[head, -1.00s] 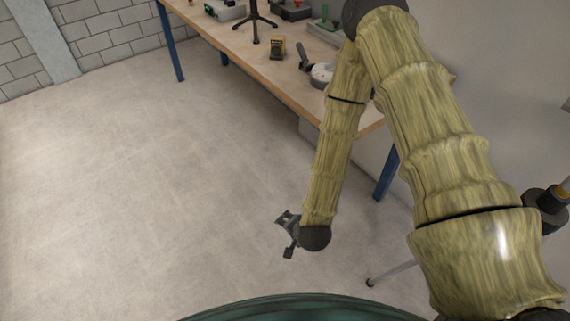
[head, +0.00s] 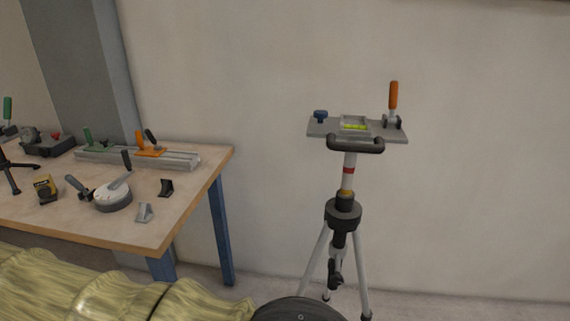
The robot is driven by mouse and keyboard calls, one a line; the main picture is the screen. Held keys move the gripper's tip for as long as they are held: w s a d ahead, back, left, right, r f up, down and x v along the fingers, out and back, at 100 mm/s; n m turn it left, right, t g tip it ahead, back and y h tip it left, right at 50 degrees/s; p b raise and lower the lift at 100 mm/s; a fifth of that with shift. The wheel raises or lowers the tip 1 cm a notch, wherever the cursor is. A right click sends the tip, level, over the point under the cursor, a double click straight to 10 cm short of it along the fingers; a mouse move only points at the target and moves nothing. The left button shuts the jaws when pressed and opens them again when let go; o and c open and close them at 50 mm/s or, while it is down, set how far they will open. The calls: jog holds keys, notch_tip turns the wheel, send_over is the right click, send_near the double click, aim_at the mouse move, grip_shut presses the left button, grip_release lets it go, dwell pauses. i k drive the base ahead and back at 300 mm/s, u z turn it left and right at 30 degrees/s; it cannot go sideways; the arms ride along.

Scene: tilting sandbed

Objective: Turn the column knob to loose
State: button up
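A tripod (head: 343,213) stands right of the workbench in front of the wall. A grey plate (head: 362,132) with a yellow-green level vial (head: 355,127) sits on top of its white and red column (head: 349,171). A blue knob (head: 320,115) is at the plate's left end and an orange-handled lever (head: 393,97) stands upright at its right end. Dark fittings (head: 335,275) show lower on the column; which one is the column knob I cannot tell. My gripper is out of view; only part of my arm shows along the bottom left.
A wooden workbench (head: 165,220) with blue legs is at left. It holds a grey rail with green and orange clamps (head: 150,152), a round dial tool (head: 113,197), a yellow-black box (head: 45,188) and small brackets. The wall area right of the tripod is clear.

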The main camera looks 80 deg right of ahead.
aim_at(337, 279)
jog(key=u, duration=0.9)
jog(key=i, duration=0.65)
jog(key=z, duration=4.35)
jog(key=i, duration=0.5)
